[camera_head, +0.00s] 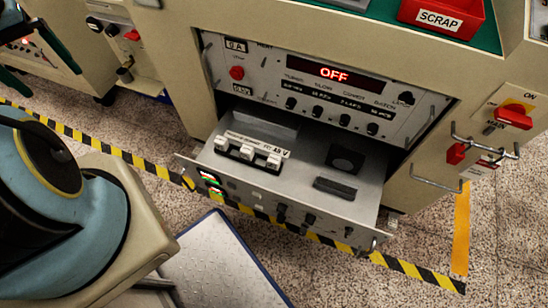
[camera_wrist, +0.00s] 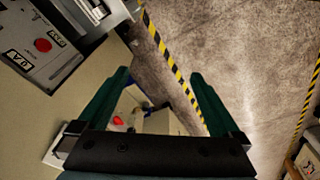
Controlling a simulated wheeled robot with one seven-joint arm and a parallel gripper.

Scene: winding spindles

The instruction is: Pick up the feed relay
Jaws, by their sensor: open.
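An open drawer (camera_head: 225,170) juts from the cabinet front. A dark square part (camera_head: 345,158) and a dark flat bar (camera_head: 335,188) lie further right. I cannot tell which of these is the feed relay. My gripper (camera_wrist: 160,76) has two dark green fingers, wide apart with nothing between them. It also shows partly at the left edge of the head view, well left of the drawer.
Above the drawer is a control panel (camera_head: 320,95) with a red "OFF" display. A red SCRAP bin (camera_head: 441,17) sits on top. Red switches (camera_head: 513,117) and metal handles stick out at right. A metal plate (camera_head: 225,265) lies on the floor below, with striped tape around.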

